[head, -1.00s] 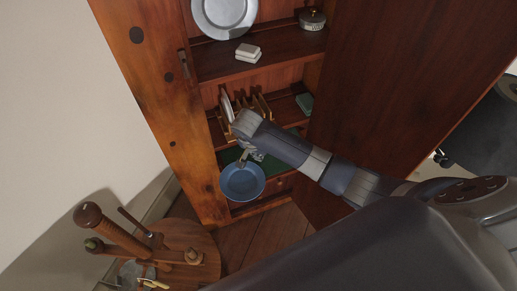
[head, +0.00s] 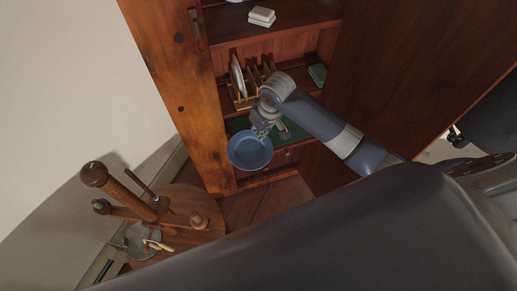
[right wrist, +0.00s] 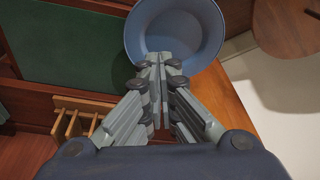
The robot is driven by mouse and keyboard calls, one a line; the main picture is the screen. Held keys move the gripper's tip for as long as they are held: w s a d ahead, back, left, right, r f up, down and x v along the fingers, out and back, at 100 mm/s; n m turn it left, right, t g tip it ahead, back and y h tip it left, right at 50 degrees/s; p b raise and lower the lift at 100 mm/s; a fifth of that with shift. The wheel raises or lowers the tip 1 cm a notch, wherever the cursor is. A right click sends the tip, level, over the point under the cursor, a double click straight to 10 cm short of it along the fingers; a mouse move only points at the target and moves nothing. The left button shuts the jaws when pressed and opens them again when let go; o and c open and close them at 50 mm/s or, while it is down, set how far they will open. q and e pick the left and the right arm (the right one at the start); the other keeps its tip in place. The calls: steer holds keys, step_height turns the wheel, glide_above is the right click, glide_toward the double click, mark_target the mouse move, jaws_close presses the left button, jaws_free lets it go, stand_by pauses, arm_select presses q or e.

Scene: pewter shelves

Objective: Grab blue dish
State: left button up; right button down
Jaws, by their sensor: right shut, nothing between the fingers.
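The blue dish (head: 250,153) is a round, shallow bowl with a wide rim. In the head view it shows at the front of the cabinet's lowest opening, just below my right gripper (head: 263,131). In the right wrist view the dish (right wrist: 195,22) lies beyond the fingertips of the right gripper (right wrist: 155,64). The fingers are close together, with nothing between them. Their tips overlap the dish's near rim in the picture; I cannot tell whether they touch it. What supports the dish is hidden. My left gripper is not in view.
The wooden cabinet (head: 178,75) has a wooden rack (head: 245,98) holding a pale plate (head: 238,75) and a green surface (head: 294,131) low inside. White blocks (head: 261,16) sit above. A round wooden table (head: 195,236) stands at left. The open door (head: 415,70) is at right.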

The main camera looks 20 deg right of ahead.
mark_target(255, 153)
steer(key=a+f+n, duration=0.1)
steer(key=f+n, duration=0.1)
steer(key=f, duration=0.1)
steer(key=w+a+f+n+y, duration=0.1)
steer(key=f, duration=0.2)
steer(key=a+f+n, duration=0.1)
steer(key=f+n, duration=0.1)
steer(key=f, duration=0.1)
steer(key=shift+w+a+f+n+y, duration=0.2)
steer(key=shift+w+a+n+y, duration=0.1)
steer(key=shift+a, duration=0.1)
steer(key=shift+s+d+r+p, duration=0.1)
steer(key=shift+s+d+p, duration=0.5)
steer(key=shift+s+d, duration=0.85)
steer(key=shift+s, duration=0.05)
